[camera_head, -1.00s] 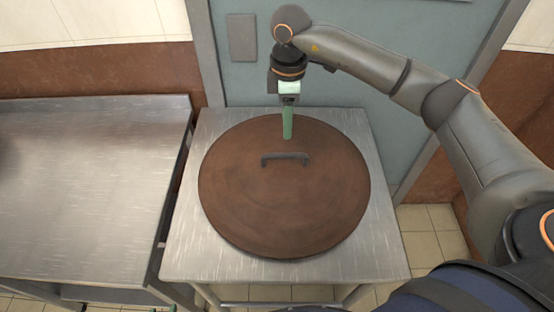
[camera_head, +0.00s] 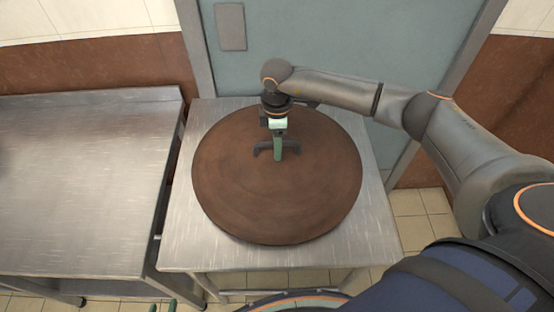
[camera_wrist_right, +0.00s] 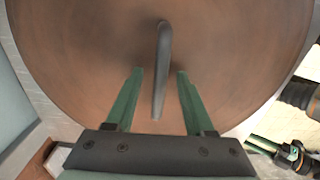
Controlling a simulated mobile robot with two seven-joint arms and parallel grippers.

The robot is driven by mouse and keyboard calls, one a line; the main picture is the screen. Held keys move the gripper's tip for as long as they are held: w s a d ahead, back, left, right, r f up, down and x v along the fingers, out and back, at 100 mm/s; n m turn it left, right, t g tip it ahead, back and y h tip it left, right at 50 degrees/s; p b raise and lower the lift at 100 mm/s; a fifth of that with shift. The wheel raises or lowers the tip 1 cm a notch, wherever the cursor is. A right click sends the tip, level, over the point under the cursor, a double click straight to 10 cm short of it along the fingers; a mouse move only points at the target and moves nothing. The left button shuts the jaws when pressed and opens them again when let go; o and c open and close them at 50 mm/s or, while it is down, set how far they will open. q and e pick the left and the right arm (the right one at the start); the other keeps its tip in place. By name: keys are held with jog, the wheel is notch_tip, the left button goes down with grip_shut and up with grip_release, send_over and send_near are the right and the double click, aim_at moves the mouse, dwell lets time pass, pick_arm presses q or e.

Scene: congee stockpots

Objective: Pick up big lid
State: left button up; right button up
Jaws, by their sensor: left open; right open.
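The big lid (camera_head: 240,190) is a round brown disc lying flat on a small steel table. Its dark bar handle (camera_head: 264,148) stands near the lid's middle. My right gripper (camera_head: 278,155) is open and points down at the handle. In the right wrist view the lid (camera_wrist_right: 80,50) fills most of the picture. There the handle (camera_wrist_right: 162,60) runs lengthwise between the two green fingers of my right gripper (camera_wrist_right: 160,72), with a gap on each side. My left gripper (camera_head: 162,306) shows only its green fingertips at the bottom edge, apart and empty.
The small steel table (camera_head: 185,240) carries the lid, with bare metal at its corners. A longer steel counter (camera_head: 80,190) stands to the left across a narrow gap, its visible top empty. A grey-blue door (camera_head: 320,40) is close behind the table.

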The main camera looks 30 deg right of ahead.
jog(key=shift+f, duration=0.25)
dwell(0.5)
grip_shut()
dwell(0.4)
jog(key=shift+r, duration=0.1)
dwell(0.9)
